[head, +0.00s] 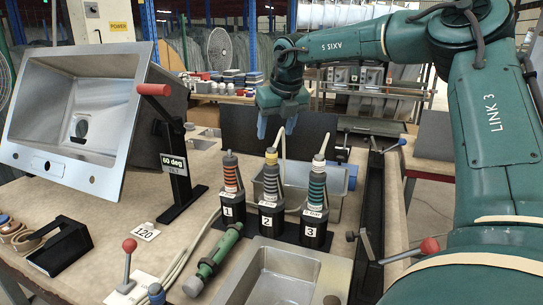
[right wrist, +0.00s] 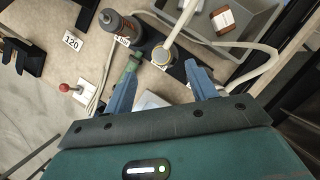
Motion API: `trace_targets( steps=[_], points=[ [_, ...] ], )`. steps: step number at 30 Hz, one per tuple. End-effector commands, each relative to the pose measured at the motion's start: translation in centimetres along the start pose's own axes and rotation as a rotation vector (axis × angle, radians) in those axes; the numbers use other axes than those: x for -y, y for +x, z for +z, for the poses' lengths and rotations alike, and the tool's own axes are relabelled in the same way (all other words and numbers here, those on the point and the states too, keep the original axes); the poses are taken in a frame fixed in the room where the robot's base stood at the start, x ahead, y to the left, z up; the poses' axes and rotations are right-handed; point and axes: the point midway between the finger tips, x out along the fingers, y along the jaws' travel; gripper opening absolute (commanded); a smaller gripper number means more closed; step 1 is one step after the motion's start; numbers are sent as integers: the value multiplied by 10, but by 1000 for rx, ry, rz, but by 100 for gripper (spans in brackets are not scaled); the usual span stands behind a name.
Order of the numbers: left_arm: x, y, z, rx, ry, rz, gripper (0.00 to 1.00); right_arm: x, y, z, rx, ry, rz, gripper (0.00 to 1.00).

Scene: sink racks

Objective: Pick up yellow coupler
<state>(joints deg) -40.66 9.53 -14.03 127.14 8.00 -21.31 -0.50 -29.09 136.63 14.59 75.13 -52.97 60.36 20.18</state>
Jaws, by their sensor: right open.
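I see no contact. My left gripper is in neither view.
Pale cables, a green cylinder (head: 213,258), a metal basin (head: 275,275) and a tilted sink (head: 85,110) are nearby.

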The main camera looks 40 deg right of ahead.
Motion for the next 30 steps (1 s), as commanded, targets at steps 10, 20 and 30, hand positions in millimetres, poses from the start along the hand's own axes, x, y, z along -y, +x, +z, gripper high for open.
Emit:
trace_targets(
  steps=[10,20,30],
  points=[
    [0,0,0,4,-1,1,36,1,35,0,-1,1,0,57],
    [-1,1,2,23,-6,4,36,1,78,-1,1,0,0,57],
    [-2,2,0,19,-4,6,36,1,80,-1,2,0,1,50]
  ],
)
